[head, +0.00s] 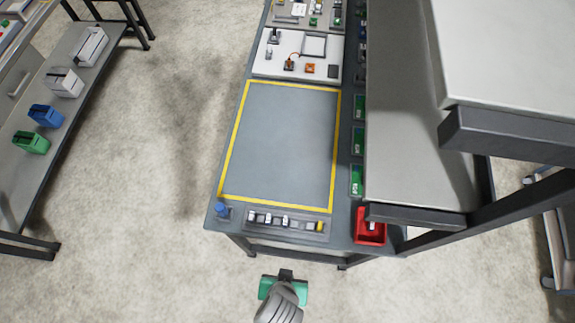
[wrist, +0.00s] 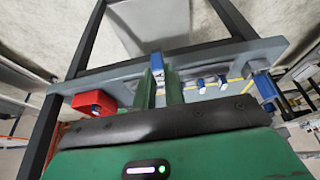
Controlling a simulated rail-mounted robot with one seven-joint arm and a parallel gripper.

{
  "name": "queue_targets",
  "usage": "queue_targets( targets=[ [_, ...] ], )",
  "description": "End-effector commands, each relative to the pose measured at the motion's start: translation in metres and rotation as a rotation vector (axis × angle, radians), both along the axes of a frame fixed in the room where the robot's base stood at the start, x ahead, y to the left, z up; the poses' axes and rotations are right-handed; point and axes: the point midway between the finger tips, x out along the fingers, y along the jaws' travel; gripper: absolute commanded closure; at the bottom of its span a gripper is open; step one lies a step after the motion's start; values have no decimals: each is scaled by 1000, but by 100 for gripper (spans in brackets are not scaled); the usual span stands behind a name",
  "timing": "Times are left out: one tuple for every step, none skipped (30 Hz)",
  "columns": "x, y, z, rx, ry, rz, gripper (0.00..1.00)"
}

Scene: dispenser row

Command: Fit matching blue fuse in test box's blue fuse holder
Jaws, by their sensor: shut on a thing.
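My gripper (wrist: 160,88) is shut on a small fuse with a blue end and a pale, marked body (wrist: 157,66), which stands between its two green fingers in the wrist view. In the head view my gripper (head: 286,274) is beyond the table's front edge, and the fuse cannot be made out there. A white panel (head: 265,67) with small dark and orange parts lies at the far end of the table; it may be the test box. I cannot make out a blue fuse holder on it.
A grey rack (head: 290,227) with several white pieces and a yellow one lies along the front edge. A blue piece (head: 221,211) stands at the front left corner, a red bin (head: 362,236) at the front right. The yellow-bordered area (head: 285,140) is clear. A shelf (head: 410,150) overhangs the right side.

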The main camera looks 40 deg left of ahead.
Motion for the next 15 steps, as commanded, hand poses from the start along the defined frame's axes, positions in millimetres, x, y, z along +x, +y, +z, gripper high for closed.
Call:
queue_targets(
  targets=[
    [0, 0, 0, 0, 0, 0, 100],
    [0, 0, 0, 0, 0, 0, 100],
    [0, 0, 0, 0, 0, 0, 100],
    [0, 0, 0, 0, 0, 0, 100],
    [0, 0, 0, 0, 0, 0, 100],
    [0, 0, 0, 0, 0, 0, 100],
    [0, 0, 0, 0, 0, 0, 100],
    [0, 0, 1, 0, 0, 0, 100],
    [0, 0, 1, 0, 0, 0, 100],
    [0, 0, 1, 0, 0, 0, 100],
    [0, 0, 2, 0, 0, 0, 100],
    [0, 0, 3, 0, 0, 0, 100],
    [0, 0, 4, 0, 0, 0, 100],
    [0, 0, 4, 0, 0, 0, 100],
    [0, 0, 5, 0, 0, 0, 100]
  ],
)
